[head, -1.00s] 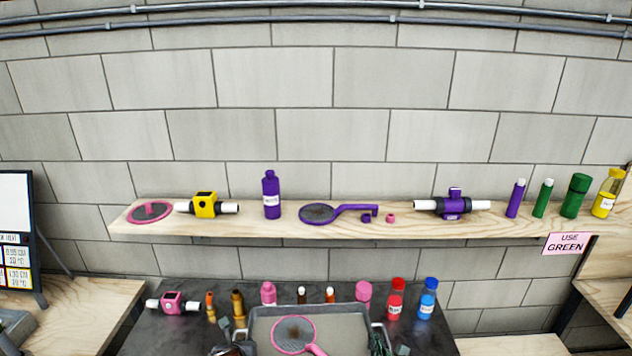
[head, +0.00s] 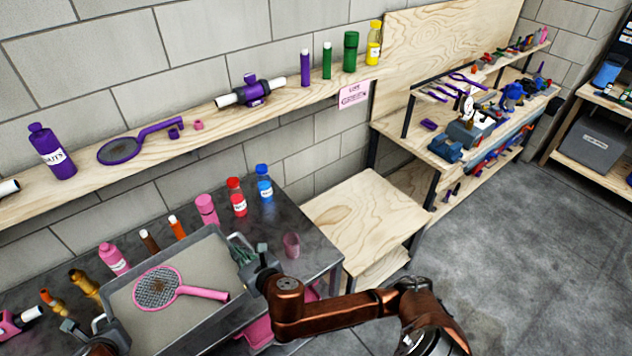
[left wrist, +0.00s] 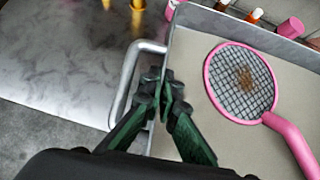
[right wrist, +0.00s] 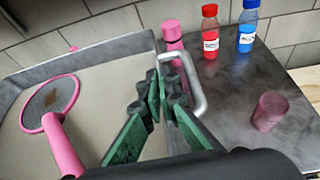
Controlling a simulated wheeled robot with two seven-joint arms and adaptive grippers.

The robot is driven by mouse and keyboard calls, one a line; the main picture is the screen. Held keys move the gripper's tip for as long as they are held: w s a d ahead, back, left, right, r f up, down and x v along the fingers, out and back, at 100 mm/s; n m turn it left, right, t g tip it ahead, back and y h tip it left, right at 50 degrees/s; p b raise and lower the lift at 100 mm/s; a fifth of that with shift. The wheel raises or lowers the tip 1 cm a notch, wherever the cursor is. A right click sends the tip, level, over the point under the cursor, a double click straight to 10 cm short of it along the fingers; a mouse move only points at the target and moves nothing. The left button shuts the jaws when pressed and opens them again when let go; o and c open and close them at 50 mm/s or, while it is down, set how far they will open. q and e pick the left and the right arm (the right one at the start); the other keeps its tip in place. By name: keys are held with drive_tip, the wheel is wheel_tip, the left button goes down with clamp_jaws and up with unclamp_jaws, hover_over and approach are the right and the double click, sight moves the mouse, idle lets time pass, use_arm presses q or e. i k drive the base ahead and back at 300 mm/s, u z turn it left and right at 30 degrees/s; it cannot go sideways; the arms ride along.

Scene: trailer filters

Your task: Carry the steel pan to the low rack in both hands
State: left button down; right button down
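The steel pan (head: 205,319) is a grey rectangular tray at the dark metal table, with a loop handle at each end. A pink mesh strainer (head: 158,287) lies in it. My right gripper (head: 252,262) is at the pan's right end; in the right wrist view its green fingers (right wrist: 160,92) are close together at the wall beside the handle (right wrist: 198,98). My left gripper (left wrist: 165,92) is likewise closed at the left wall by its handle (left wrist: 119,108). The fingers hide the contact points. A low wooden rack (head: 365,212) stands right of the table. I cannot tell whether the pan touches the table.
Pink, red (head: 236,197) and blue (head: 264,183) bottles stand behind the pan. A pink translucent cup (head: 291,246) stands on the table to its right. A wall shelf (head: 210,128) runs above. The low rack's top is bare; grey floor (head: 500,240) lies open to the right.

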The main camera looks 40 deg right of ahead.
sight(370, 215)
drive_tip(key=z, duration=3.7)
drive_tip(key=i, duration=3)
